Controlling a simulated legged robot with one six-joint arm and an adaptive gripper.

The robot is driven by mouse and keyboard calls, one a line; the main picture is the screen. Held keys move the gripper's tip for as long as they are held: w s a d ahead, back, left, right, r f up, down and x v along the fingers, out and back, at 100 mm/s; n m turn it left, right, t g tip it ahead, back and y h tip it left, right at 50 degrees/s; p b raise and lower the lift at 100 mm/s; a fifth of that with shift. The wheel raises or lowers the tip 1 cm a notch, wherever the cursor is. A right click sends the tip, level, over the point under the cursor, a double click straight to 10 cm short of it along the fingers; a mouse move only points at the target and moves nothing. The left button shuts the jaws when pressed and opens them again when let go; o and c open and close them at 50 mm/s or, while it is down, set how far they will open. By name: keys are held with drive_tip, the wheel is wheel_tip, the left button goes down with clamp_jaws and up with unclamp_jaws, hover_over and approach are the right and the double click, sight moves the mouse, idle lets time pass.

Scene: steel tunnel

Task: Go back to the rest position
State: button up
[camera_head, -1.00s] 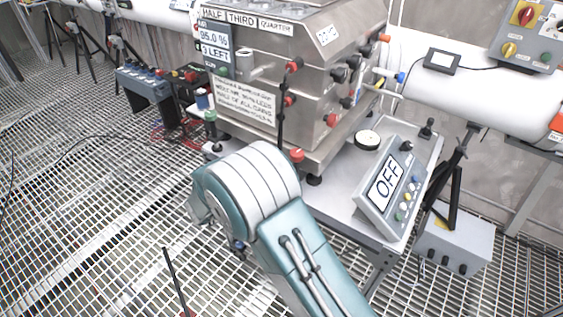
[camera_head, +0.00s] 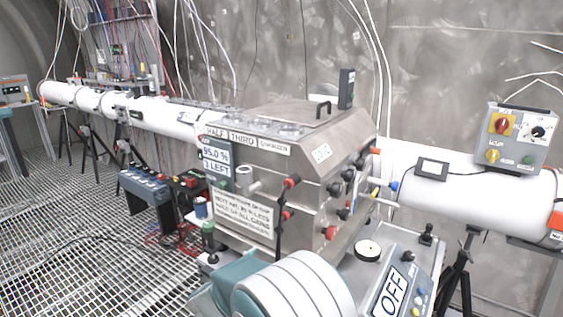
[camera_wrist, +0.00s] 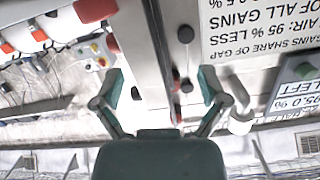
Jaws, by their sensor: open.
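My gripper (camera_wrist: 160,86) shows in the wrist view with its two teal fingers spread wide apart and nothing held between them. The wrist picture is upside down. Past the fingers is the steel machine with its printed sign (camera_wrist: 262,35) and a small display (camera_wrist: 296,92). In the head view only part of my teal and white arm shows at the bottom middle, in front of the steel machine (camera_head: 290,165). My gripper is hidden there.
A grey control box reading OFF (camera_head: 392,290) stands on the bench right of my arm. A white pipe (camera_head: 470,195) runs along the wall, with a switch box (camera_head: 515,138) above it. A blue-grey box (camera_head: 146,190) sits left. Grated floor (camera_head: 60,215) is open at left.

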wheel_tip(320, 180, up, 10)
drive_tip(key=w+d+n+t+y, duration=0.1)
drive_tip(key=d+n+y, duration=0.2)
drive_tip(key=y, duration=0.4)
drive_tip(key=s+d+r+n+g+y, duration=0.1)
drive_tip(key=s+d+r+n+y, duration=0.3)
drive_tip(key=s, duration=0.3)
drive_tip(key=s+d+f+g, duration=0.1)
drive_tip(key=s+d, duration=0.3)
drive_tip(key=s, duration=0.4)
drive_tip(key=s+d+f+n+g+h, duration=0.1)
drive_tip(key=s+d+g, duration=0.3)
drive_tip(key=s, duration=0.5)
drive_tip(key=s+d+f+g, duration=0.2)
drive_tip(key=s+d, duration=0.3)
drive_tip(key=s, duration=0.4)
drive_tip(key=shift+s+d+f+n+g+h, duration=0.2)
drive_tip(key=shift+f+n+g+h, duration=0.15)
drive_tip(key=shift+g, duration=0.25)
drive_tip(key=shift+w, duration=0.1)
